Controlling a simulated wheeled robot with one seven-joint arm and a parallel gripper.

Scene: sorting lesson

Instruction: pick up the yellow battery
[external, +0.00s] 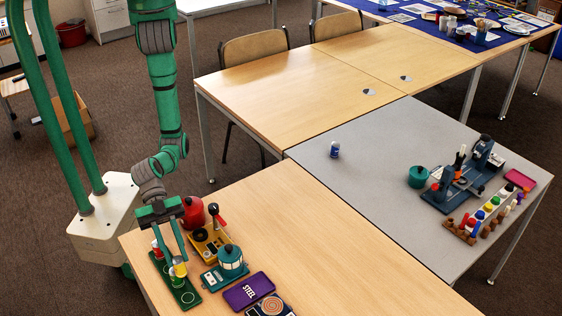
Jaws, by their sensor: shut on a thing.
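The yellow battery (180,268) stands upright, small in the picture, above the green tray (187,298) at the near left corner of the wooden table. My gripper (175,262) reaches straight down from above, with its fingers closed on the yellow battery. The fingers hide part of it. I cannot tell whether its bottom still touches the tray. A red and white battery (156,254) stands behind it on the tray, and a green and white one (176,281) stands just in front.
Close to the right are a red rounded object (193,213), a yellow device with a lever (209,240), a teal lantern (231,262) and a purple STEEL case (248,291). The wooden table (310,240) is clear further right. A grey table (370,165) holds more items.

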